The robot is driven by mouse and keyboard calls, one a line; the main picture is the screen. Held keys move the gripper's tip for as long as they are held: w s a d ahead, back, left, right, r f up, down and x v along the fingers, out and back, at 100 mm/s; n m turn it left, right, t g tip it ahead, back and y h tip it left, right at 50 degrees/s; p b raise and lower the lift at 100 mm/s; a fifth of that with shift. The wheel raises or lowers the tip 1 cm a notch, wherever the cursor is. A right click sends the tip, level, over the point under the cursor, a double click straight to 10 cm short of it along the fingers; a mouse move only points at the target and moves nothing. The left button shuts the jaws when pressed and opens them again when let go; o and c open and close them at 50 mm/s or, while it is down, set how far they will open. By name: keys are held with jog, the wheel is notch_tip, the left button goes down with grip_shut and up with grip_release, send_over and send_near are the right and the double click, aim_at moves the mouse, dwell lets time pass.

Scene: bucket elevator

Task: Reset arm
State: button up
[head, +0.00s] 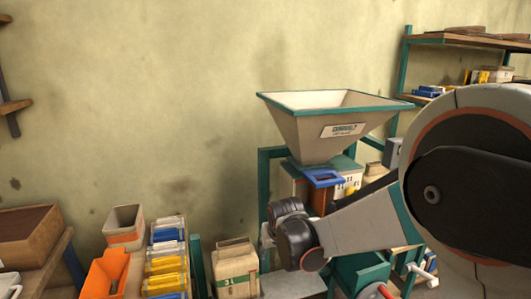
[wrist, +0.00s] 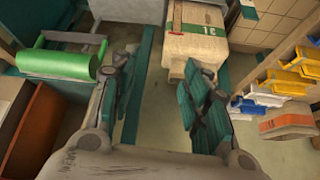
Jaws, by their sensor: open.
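My gripper (wrist: 158,88) is open and empty in the wrist view, its two green-padded fingers spread wide over the floor. Beyond the fingertips a cream sack marked 31 (wrist: 195,38) lies a little way off, apart from the fingers. In the head view my arm reaches in from the right, and its wrist end is in front of the lower part of the hopper machine. The gripper's fingers cannot be made out there. The hopper (head: 336,128) is cream with a green rim and stands upright behind my arm.
The sack (head: 236,270) stands at lower middle in the head view. Left of it are stacked blue, white and yellow bins (head: 166,262) and an orange bin (head: 106,272). A green roller (wrist: 58,63) lies left of my gripper. Shelves (head: 465,41) stand at upper right.

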jog(key=s+d+r+p, duration=0.1)
jog(key=s+d+r, duration=0.2)
jog(key=r, duration=0.3)
jog(key=s+d+r+p, duration=0.2)
jog(key=d+r, duration=0.1)
jog(key=r, duration=0.3)
jog(key=s+d+f+b, duration=0.2)
jog(key=s+d+b, duration=0.1)
jog(key=s, duration=0.4)
jog(key=s+d+f+m+t+h+b, duration=0.1)
jog(key=s+d+f+b, duration=0.1)
jog(key=s+d, duration=0.3)
jog(key=s+d+f+m+b, duration=0.1)
jog(key=s+d+b, duration=0.3)
jog(key=s, duration=0.7)
jog(key=shift+s+d+f, duration=0.2)
jog(key=shift+d+f, duration=0.25)
jog(key=shift+f, duration=0.3)
